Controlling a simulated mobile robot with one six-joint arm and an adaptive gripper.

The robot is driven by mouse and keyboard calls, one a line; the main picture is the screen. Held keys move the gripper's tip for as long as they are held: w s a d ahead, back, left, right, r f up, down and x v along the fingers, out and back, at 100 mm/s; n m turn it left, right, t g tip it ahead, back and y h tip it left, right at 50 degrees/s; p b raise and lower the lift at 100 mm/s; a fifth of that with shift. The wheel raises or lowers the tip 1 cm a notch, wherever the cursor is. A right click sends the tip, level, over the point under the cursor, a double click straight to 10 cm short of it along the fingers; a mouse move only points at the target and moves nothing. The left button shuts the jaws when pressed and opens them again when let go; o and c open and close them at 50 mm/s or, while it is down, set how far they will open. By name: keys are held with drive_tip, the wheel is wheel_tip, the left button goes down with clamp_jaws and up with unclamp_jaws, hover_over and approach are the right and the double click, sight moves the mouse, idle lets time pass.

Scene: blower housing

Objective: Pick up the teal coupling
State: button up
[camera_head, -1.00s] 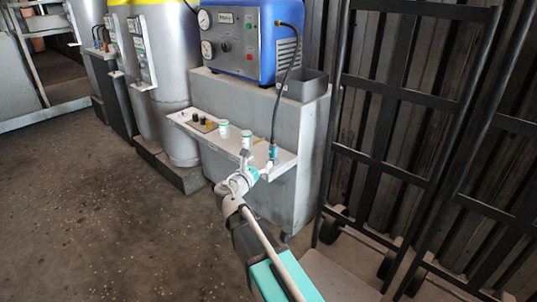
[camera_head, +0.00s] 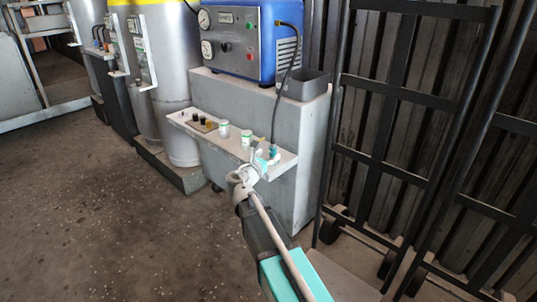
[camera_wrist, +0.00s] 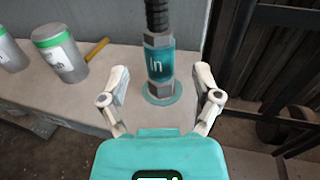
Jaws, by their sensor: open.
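The teal coupling (camera_wrist: 159,65) stands upright on the shelf in the wrist view, marked "In", with grey hex ends and a black hose rising from its top. A teal ring lies around its foot. It shows small in the head view (camera_head: 273,152), at the shelf's right end. My gripper (camera_wrist: 160,80) is open, one finger on each side of the coupling, with gaps between the fingers and the coupling. In the head view my gripper (camera_head: 262,161) partly overlaps the shelf front close to the coupling.
The grey shelf (camera_head: 228,145) also carries two white canisters with green bands (camera_head: 224,128) and several small fittings (camera_head: 203,121) to the left. A blue machine (camera_head: 245,40) with gauges stands above. A black hand truck frame (camera_head: 400,130) stands at right.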

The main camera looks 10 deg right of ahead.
sight(271, 153)
drive_tip(key=shift+x, duration=1.8)
clamp_jaws()
